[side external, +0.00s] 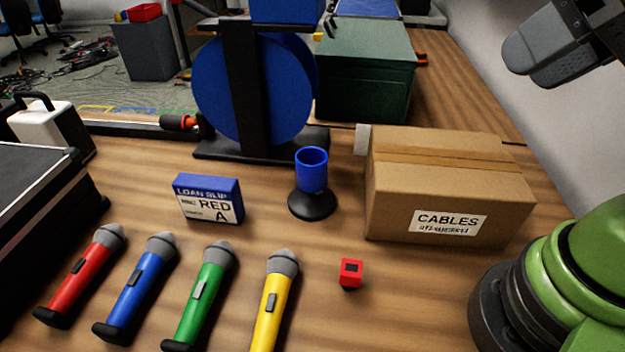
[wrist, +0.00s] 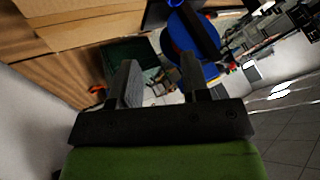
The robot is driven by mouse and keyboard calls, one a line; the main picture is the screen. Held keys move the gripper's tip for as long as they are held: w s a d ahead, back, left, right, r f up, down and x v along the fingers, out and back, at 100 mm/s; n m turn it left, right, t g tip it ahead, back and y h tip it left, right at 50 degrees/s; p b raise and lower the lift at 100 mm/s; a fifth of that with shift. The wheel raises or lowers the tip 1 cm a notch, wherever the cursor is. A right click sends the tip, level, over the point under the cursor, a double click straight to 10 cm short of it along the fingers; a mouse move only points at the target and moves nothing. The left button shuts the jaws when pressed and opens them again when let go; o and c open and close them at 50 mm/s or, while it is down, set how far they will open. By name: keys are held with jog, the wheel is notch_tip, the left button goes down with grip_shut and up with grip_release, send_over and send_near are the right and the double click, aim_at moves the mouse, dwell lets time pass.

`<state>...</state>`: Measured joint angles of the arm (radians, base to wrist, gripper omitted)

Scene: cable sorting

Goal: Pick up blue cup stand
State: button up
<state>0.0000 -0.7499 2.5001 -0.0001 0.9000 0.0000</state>
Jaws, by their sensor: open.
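The blue cup stand (side external: 312,172) is a blue cup upright on a round black base. It stands near the middle of the wooden table in the side view, left of the cardboard box. My gripper is high at the upper right of the side view (side external: 562,62), well away from the cup stand and above the table. In the wrist view my gripper (wrist: 160,80) has its two fingers apart with nothing between them. I cannot make out the cup stand clearly in the wrist view.
A cardboard box (side external: 440,190) labelled CABLES stands right of the cup stand. A blue reel (side external: 280,90) on a black frame stands behind it. A loan slip box (side external: 208,198) is at its left. Several microphones (side external: 200,295) and a small red block (side external: 350,273) lie in front.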

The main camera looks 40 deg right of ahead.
jog(key=o, duration=0.8)
jog(key=g+h, duration=0.2)
jog(key=g, duration=0.3)
send_over(311, 170)
jog(key=d, duration=0.2)
notch_tip(311, 170, down, 13)
jog(key=shift+g+h, duration=0.3)
jog(key=shift+g, duration=0.1)
jog(key=f, duration=0.2)
jog(key=w+f, duration=0.1)
jog(key=f, duration=0.1)
jog(key=a+f, duration=0.1)
jog(key=f, duration=0.2)
jog(key=shift+w, duration=0.25)
jog(key=shift+w+d+f, duration=0.15)
jog(key=shift+f, duration=0.8)
jog(key=shift+w+d+f, duration=0.1)
jog(key=shift+f, duration=0.85)
jog(key=shift+w+d+f, duration=0.15)
jog(key=shift+f, duration=0.8)
